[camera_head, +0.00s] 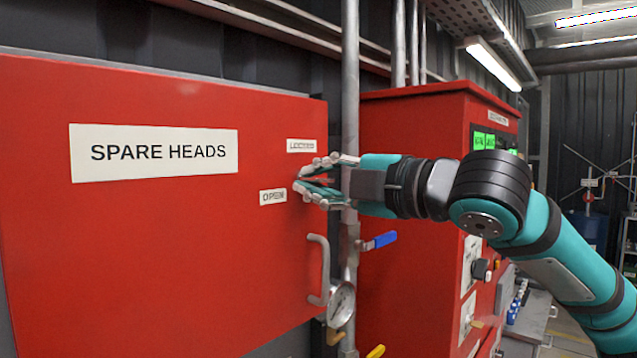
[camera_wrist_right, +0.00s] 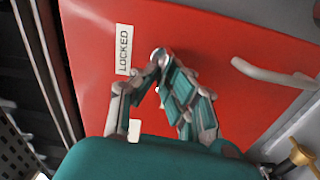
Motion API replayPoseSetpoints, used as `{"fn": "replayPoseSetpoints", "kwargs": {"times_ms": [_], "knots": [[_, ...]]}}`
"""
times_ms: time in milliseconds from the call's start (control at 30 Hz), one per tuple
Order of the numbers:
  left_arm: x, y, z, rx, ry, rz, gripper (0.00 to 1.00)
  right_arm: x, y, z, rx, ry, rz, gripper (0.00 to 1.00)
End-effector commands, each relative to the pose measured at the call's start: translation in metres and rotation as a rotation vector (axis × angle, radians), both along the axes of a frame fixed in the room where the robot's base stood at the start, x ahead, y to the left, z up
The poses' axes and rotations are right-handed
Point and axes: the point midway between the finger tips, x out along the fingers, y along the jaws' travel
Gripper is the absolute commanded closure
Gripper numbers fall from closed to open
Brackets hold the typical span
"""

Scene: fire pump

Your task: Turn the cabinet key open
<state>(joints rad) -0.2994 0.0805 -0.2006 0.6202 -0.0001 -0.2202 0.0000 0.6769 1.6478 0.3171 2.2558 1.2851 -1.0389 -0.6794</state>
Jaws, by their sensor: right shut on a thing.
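The red cabinet (camera_head: 150,250) marked SPARE HEADS fills the left of the head view. Its LOCKED label (camera_head: 301,146) sits above the OPEN label (camera_head: 273,197) near the right edge of the door. My right gripper (camera_head: 299,186) reaches in from the right, its fingertips at the door between these labels. In the right wrist view the fingertips (camera_wrist_right: 164,72) close on the key at a small round silver lock (camera_wrist_right: 159,54), beside the LOCKED label (camera_wrist_right: 124,49). The key is mostly hidden by the fingers, so its angle cannot be told. My left gripper is not in view.
A grey door handle (camera_head: 319,270) is below the gripper. A vertical pipe (camera_head: 350,90), a blue-handled valve (camera_head: 381,240) and a pressure gauge (camera_head: 341,302) stand close on the right. A red control cabinet (camera_head: 415,120) is behind my arm.

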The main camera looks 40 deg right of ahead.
Motion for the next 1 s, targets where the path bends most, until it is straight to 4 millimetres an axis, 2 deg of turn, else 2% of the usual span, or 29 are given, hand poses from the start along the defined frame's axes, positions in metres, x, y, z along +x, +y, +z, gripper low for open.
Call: {"fn": "replayPoseSetpoints", "kwargs": {"times_ms": [300,800,833,1000], "knots": [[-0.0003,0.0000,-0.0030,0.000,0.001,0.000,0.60,-0.0001,0.0002,-0.0014,-0.106,-0.009,0.001,1.00],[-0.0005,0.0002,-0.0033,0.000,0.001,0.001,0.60,0.0000,0.0004,-0.0017,-0.125,-0.010,0.001,1.00],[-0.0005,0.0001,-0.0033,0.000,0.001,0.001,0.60,0.0000,0.0004,-0.0017,-0.125,-0.010,0.001,0.92],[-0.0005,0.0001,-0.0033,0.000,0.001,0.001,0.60,0.0000,0.0003,-0.0017,-0.124,-0.010,0.001,0.71]]}}
